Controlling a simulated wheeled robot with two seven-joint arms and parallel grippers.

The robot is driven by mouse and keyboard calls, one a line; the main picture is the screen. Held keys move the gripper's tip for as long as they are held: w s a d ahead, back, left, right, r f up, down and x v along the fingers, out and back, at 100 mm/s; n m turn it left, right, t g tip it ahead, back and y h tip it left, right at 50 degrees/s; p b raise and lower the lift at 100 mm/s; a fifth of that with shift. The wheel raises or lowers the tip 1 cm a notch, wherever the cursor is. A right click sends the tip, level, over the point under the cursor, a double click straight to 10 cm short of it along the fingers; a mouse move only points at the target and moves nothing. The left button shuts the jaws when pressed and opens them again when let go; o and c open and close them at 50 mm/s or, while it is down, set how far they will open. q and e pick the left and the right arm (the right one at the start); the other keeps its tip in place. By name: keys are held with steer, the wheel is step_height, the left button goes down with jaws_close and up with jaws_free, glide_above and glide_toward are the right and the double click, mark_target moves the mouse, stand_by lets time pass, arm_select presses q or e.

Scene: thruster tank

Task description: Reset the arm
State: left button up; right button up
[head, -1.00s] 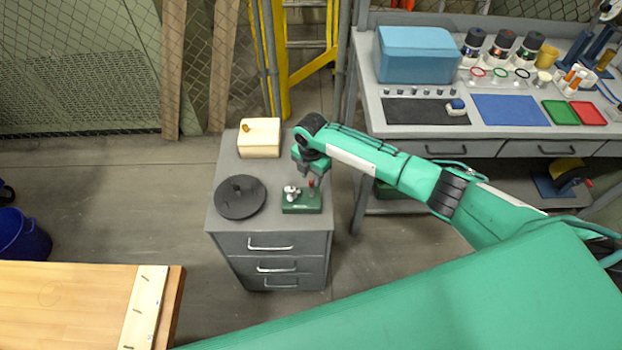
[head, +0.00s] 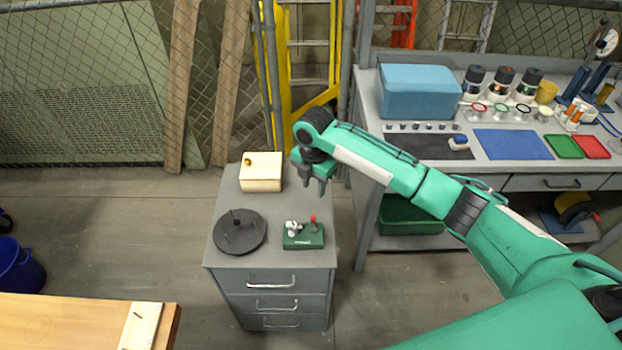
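My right gripper (head: 314,186) hangs over the grey drawer cabinet (head: 265,283) with its dark fingers pointing down. The fingers look parted, with nothing between them. Below it, a small green block (head: 303,241) with a white fitting (head: 292,227) and a red-tipped stub (head: 313,222) sits on the cabinet top, apart from the gripper. My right arm reaches in from the lower right. My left gripper is not in view.
A black round disc (head: 240,231) and a cream box (head: 261,174) share the cabinet top. At right, a workbench (head: 385,150) holds a blue case (head: 420,92), mats and several bottles. A wooden table (head: 60,322) is at lower left, a blue bucket (head: 20,268) behind it.

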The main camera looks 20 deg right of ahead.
steer(key=s+a+f+m+t+y, duration=0.1)
steer(key=s+a+f+m, duration=0.3)
steer(key=s, duration=0.5)
steer(key=s+a+f+m+t+y, duration=0.1)
steer(key=s+a+f+m+y, duration=0.15)
steer(key=s+m, duration=0.4)
steer(key=s+d+r+m+t+h, duration=0.1)
steer(key=s+d+m+h, duration=0.1)
steer(key=s+d+m, duration=0.6)
steer(key=s+d+r+m+t+h, duration=0.1)
steer(key=s+d+m, duration=0.35)
steer(key=s, duration=0.75)
step_height(320, 180, down, 30)
steer(key=a+g, duration=0.1)
steer(key=g, duration=0.1)
steer(key=s+d+f, duration=0.1)
steer(key=s+f, duration=0.8)
steer(key=f, duration=0.1)
steer(key=s+d+f+g, duration=0.1)
steer(key=s+d+f, duration=0.1)
steer(key=s+f, duration=0.8)
steer(key=shift+s+d+f, duration=0.15)
steer(key=shift+d+f, duration=0.1)
steer(key=shift+f, duration=0.25)
